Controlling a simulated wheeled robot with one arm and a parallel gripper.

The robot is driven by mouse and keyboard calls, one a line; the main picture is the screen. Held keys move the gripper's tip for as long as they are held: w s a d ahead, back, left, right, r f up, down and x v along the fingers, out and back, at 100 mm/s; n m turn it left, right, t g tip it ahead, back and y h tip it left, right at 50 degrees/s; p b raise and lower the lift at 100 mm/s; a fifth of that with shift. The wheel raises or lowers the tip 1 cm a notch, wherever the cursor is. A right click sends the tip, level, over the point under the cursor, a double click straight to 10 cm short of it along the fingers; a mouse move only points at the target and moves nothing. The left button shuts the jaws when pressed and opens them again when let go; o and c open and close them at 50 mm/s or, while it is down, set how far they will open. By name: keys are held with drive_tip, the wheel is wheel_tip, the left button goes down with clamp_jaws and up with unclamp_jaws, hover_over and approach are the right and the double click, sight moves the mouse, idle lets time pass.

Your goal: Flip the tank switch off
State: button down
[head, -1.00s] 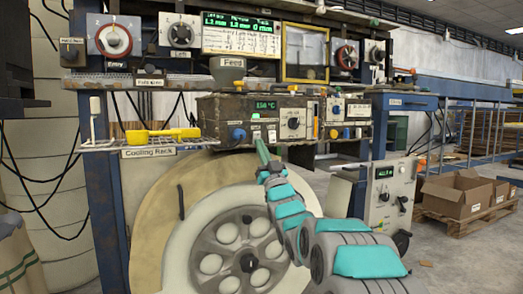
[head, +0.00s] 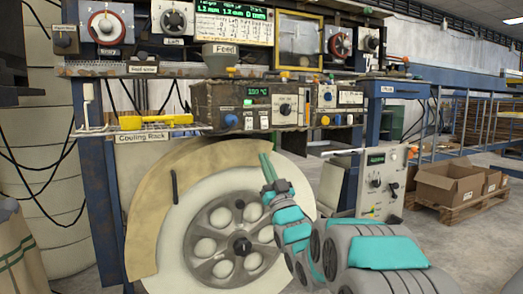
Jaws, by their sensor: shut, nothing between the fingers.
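The tank unit (head: 221,101) is a dark, worn box in the middle of the rack, with a green lit display (head: 256,97), a dial (head: 285,110) and a blue knob (head: 231,120). Small white-plated switches (head: 256,122) sit below the display; which is the tank switch and its position are too small to tell. My gripper (head: 265,157), with slim green fingers, is shut and empty. It points up, below the tank unit's front and apart from the switches in the picture.
A large spoked wheel (head: 212,217) stands behind my arm. A yellow tool (head: 160,121) lies on the cooling rack (head: 155,134) at left. A control cabinet (head: 383,192) and cardboard boxes (head: 449,183) stand at right, with open floor nearby.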

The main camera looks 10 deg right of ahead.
drive_tip(key=shift+v, duration=0.85)
drive_tip(key=shift+w+f, duration=0.1)
drive_tip(key=shift+w, duration=0.05)
drive_tip(key=s+d+f+m+g+h+p, duration=0.3)
drive_tip(key=s+f+g+h+p, duration=0.3)
drive_tip(key=s+f+g, duration=0.95)
drive_tip(key=s+a+f+g+p, duration=0.1)
drive_tip(key=s+g, duration=0.3)
drive_tip(key=s, duration=0.8)
drive_tip(key=s+f+g+p, duration=0.1)
drive_tip(key=s+f+g, duration=0.2)
drive_tip(key=s, duration=1)
drive_tip(key=s+a+f+g+p, duration=0.1)
drive_tip(key=s+f+g, duration=0.2)
drive_tip(key=s, duration=1)
drive_tip(key=shift+a+f+g+h, duration=0.3)
drive_tip(key=shift+g+h, duration=0.1)
drive_tip(key=shift+g, duration=0.45)
